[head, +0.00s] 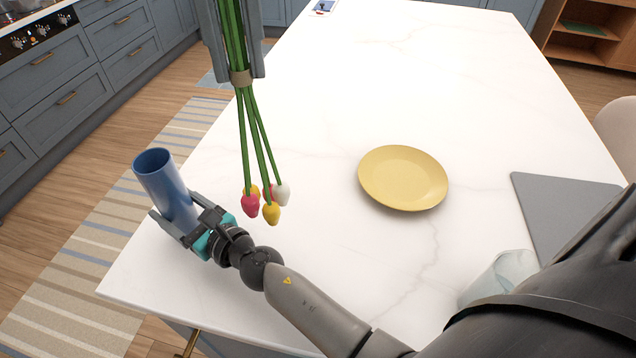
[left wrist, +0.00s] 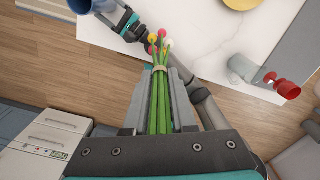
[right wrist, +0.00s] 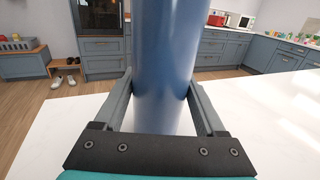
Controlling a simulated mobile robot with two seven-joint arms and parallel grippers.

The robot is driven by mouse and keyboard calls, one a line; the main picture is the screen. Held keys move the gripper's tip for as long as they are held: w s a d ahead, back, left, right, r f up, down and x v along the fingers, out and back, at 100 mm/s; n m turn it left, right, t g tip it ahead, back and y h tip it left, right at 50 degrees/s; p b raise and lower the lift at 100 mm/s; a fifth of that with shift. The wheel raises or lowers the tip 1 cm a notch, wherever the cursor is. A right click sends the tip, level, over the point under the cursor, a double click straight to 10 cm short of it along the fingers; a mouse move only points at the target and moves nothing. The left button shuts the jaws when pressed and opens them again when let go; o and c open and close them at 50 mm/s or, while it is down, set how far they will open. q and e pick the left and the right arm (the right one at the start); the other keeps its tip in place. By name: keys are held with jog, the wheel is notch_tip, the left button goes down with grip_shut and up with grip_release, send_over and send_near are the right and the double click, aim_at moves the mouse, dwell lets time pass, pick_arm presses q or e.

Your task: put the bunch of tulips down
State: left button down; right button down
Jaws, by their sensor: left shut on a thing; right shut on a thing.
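The bunch of tulips (head: 255,140) has green stems, a tan band and pink, yellow and white heads. My left gripper (head: 239,76) is shut on its stems, near the band. The heads point away from the gripper, over the white counter's left part. In the left wrist view the stems (left wrist: 160,105) lie between the fingers, heads beyond the fingertips. My right gripper (head: 187,222) is shut on a blue cylindrical vase (head: 165,186) at the counter's left edge. The vase fills the middle of the right wrist view (right wrist: 168,60). Its open top shows; whether its base touches anything is unclear.
The white marble counter (head: 310,95) is largely clear at its middle and far end. A yellow plate (head: 403,177) lies right of the tulips. A grey board (head: 565,210) and a translucent vessel (head: 500,275) are further right. A red glass (left wrist: 288,89) shows in the left wrist view.

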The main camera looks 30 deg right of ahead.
pick_arm(q)
jog(key=s+d+f, duration=0.4)
jog(key=d+f, duration=0.1)
jog(key=d, duration=0.1)
notch_tip(320, 180, down, 10)
jog(key=shift+s+m, duration=0.25)
jog(key=shift+m, duration=0.15)
jog(key=shift+f, duration=0.2)
jog(key=c, duration=0.7)
grip_release()
jog(key=shift+c, duration=0.2)
jog(key=shift+r, duration=0.1)
notch_tip(320, 180, up, 12)
